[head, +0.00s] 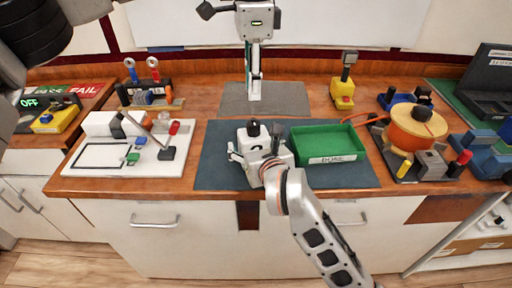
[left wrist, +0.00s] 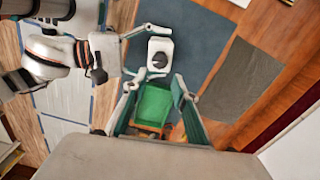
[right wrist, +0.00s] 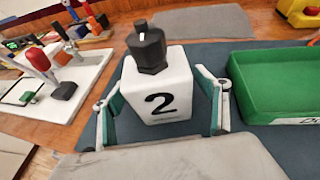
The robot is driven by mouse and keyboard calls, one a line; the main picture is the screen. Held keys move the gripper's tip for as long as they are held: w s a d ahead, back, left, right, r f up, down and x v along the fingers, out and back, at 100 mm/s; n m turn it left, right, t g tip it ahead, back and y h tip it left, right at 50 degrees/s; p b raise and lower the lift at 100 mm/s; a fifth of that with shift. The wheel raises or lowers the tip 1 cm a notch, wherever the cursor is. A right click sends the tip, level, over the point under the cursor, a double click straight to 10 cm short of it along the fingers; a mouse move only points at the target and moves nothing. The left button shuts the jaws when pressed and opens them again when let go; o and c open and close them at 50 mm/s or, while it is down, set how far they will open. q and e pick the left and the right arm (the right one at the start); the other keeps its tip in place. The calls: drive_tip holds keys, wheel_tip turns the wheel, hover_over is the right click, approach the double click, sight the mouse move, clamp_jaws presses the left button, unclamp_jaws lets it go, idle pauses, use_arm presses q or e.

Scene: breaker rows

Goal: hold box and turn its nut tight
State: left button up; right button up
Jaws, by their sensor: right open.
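A white box (head: 245,142) marked "2" stands upright on the blue-grey mat, left of the green tray. A black nut (right wrist: 150,52) sits on top of the box, with a narrower stub above it; how tight it is cannot be told. My right gripper (right wrist: 160,95) is open, its fingers on both sides of the box (right wrist: 157,85); contact is unclear. My left gripper (head: 254,97) hangs fingers down in the head view, seen edge-on in front of the grey mat. In the left wrist view it is open and empty, with the box (left wrist: 160,47) ahead of its fingertips.
The green tray (head: 327,158), labelled "DONE", is close to the right of the box. A white board (head: 100,158) with small parts lies to the left. An orange round pot (head: 416,130) and other fixtures crowd the right. The grey mat (left wrist: 243,78) looks bare.

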sight(253, 121)
drive_tip(key=c, duration=1.6)
use_arm(q)
drive_tip(key=o, duration=0.4)
drive_tip(key=shift+n, duration=0.7)
wheel_tip(253, 121, down, 10)
drive_tip(key=c, duration=1.1)
